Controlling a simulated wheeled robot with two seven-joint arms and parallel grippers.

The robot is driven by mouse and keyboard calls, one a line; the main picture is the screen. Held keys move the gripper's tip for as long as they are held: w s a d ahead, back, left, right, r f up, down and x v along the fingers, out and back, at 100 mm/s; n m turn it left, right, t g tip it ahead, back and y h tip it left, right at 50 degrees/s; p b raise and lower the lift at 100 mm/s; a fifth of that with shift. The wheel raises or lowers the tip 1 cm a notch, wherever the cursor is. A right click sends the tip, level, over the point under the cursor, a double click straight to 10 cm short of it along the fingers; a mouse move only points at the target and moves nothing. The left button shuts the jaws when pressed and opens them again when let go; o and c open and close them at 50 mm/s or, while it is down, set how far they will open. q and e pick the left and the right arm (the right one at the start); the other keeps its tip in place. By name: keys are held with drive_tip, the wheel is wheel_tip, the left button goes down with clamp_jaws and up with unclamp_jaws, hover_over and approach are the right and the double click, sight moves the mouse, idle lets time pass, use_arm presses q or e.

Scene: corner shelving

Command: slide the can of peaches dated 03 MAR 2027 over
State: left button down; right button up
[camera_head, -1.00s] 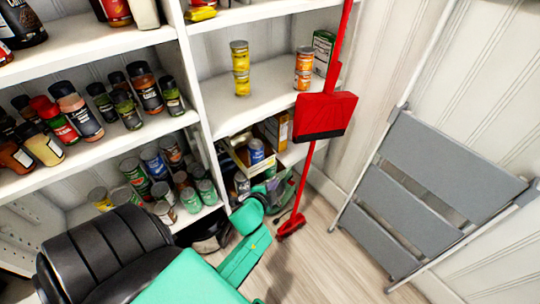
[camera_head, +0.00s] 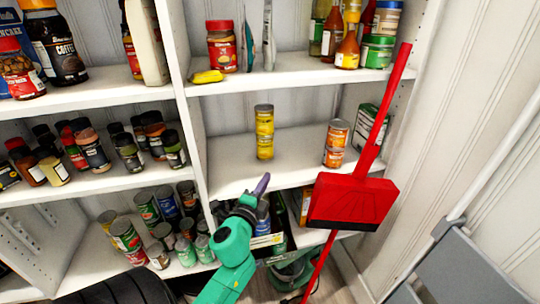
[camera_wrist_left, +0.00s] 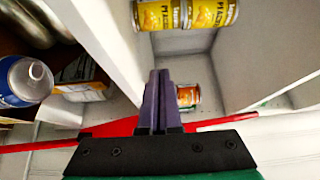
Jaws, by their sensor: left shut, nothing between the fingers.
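Two yellow cans stand stacked on the middle shelf of the right-hand unit, an upper can (camera_head: 264,112) and a lower can (camera_head: 265,147). In the left wrist view they appear side by side, with peach-type lettering on the yellow labels (camera_wrist_left: 158,15) (camera_wrist_left: 212,12). No date can be read. My left gripper (camera_head: 263,184) is shut and empty, its purple fingers pointing up at the shelf's front edge, below and apart from the yellow cans. Its shut fingers also show in the left wrist view (camera_wrist_left: 158,78). My right gripper is not in view.
Two stacked orange-labelled cans (camera_head: 336,143) and a green box (camera_head: 370,125) stand right of the yellow cans on the same shelf (camera_head: 225,165). A red dustpan (camera_head: 350,202) with a long handle stands in front, at right. Bare shelf lies around the yellow stack.

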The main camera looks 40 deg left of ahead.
sight(265, 145)
use_arm(q)
drive_tip(key=w, duration=0.1)
drive_tip(key=w+a, duration=0.2)
drive_tip(key=shift+w+a+r+p, duration=0.2)
drive_tip(key=shift+w+r+p, duration=0.1)
drive_tip(key=shift+p, duration=0.1)
drive_tip(key=x, duration=0.5)
drive_tip(key=shift+w+f, duration=0.2)
drive_tip(key=shift+w, duration=0.1)
drive_tip(key=a, duration=0.2)
drive_tip(key=shift+w+a, duration=0.3)
drive_tip(key=shift+w, duration=0.05)
drive_tip(key=shift+w+a+f, duration=0.1)
drive_tip(key=shift+w+a, duration=0.05)
drive_tip(key=shift+a, duration=0.25)
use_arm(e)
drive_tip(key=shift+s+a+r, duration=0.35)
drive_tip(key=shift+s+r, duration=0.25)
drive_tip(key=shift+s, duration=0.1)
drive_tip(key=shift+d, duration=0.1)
